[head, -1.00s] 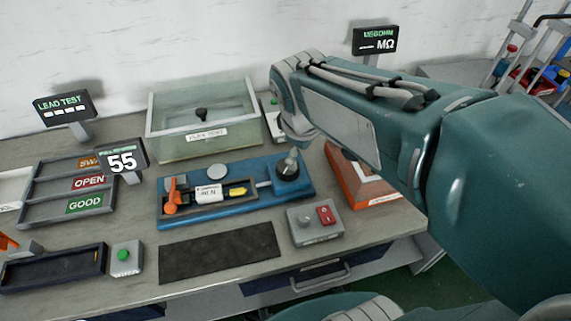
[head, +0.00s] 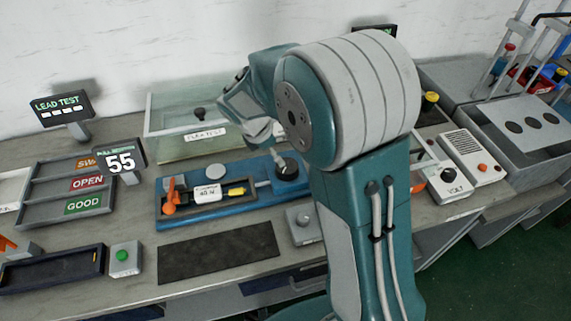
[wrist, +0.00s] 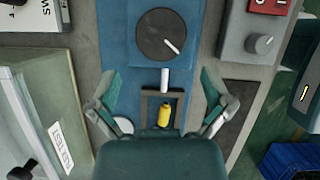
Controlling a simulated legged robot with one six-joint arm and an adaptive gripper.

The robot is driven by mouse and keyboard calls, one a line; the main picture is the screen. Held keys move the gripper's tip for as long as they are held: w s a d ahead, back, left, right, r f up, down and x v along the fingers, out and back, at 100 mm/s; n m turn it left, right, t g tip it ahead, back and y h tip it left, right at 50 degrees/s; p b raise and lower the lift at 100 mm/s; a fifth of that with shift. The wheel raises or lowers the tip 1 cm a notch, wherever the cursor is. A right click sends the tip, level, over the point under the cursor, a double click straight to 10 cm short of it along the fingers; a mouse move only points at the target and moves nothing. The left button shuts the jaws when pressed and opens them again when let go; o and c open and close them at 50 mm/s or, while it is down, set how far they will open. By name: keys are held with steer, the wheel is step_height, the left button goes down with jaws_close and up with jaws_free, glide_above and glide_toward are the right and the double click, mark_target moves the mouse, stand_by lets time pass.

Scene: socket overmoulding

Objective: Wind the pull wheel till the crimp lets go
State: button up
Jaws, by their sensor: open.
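The pull wheel (head: 291,169) is a dark disc at the right end of the blue pull tester (head: 170,220). In the wrist view the wheel (wrist: 158,30) lies ahead of the fingers, its pale mark pointing down and right. A yellow crimp (head: 237,191) sits in the tester's dark slot; in the wrist view the crimp (wrist: 165,116) lies between the fingers. A pale rod (wrist: 165,79) runs from the slot toward the wheel. My gripper (wrist: 160,88) is open and empty, above the tester. In the head view my gripper (head: 262,132) is partly hidden by my arm.
The pull display (head: 121,161) reads 55. An orange lever (head: 170,200) stands at the tester's left end. A clear-lidded box (head: 175,148) stands behind it, and a grey switch box (head: 302,226) in front. A dark mat (head: 218,252) lies bare in front.

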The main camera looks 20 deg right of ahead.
mark_target(287, 169)
steer(key=x, duration=0.7)
steer(key=shift+f, duration=0.1)
steer(key=c, duration=0.8)
